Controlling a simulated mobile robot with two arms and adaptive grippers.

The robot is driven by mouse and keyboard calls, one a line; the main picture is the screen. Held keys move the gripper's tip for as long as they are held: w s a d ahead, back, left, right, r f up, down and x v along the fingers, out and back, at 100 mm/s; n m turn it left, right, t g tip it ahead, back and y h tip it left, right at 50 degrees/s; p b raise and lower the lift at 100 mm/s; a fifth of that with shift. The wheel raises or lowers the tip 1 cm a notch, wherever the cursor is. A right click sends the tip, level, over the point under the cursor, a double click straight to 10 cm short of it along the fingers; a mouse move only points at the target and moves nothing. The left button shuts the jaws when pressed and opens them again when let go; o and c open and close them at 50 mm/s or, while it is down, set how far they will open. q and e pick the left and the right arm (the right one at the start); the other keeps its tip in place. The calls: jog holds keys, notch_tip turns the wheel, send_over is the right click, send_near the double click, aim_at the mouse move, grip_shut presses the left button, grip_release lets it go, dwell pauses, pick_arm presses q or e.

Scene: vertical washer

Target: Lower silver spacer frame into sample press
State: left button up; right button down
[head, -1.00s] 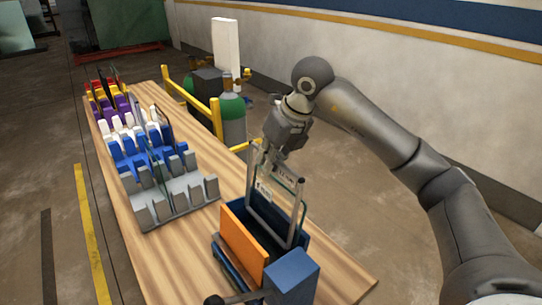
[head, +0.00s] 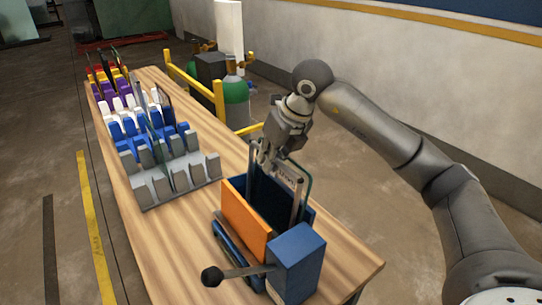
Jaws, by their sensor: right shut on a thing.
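The silver spacer frame (head: 297,201) stands roughly upright in the slot of the sample press (head: 298,262), a blue body with an orange plate (head: 246,222) and a black-knobbed lever. My right gripper (head: 267,160) is above the press, shut on the frame's top left part. The frame's top bar and right side show above the press. Its lower part is hidden inside, so I cannot tell whether it touches the bottom. A clear pane with a greenish edge (head: 309,180) shows close beside the frame. My left gripper is not in view.
Grey racks (head: 170,180) stand left of the press on the wooden table (head: 165,250), with blue, white, purple, yellow and red ones farther back. A green gas cylinder (head: 236,103) and a yellow rail (head: 219,104) stand beyond the table. Bare table lies left of the press.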

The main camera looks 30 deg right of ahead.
jog(key=shift+f, duration=0.1)
jog(key=c, duration=1.5)
grip_release()
jog(key=shift+r+p, duration=2.85)
jog(key=shift+r, duration=1.2)
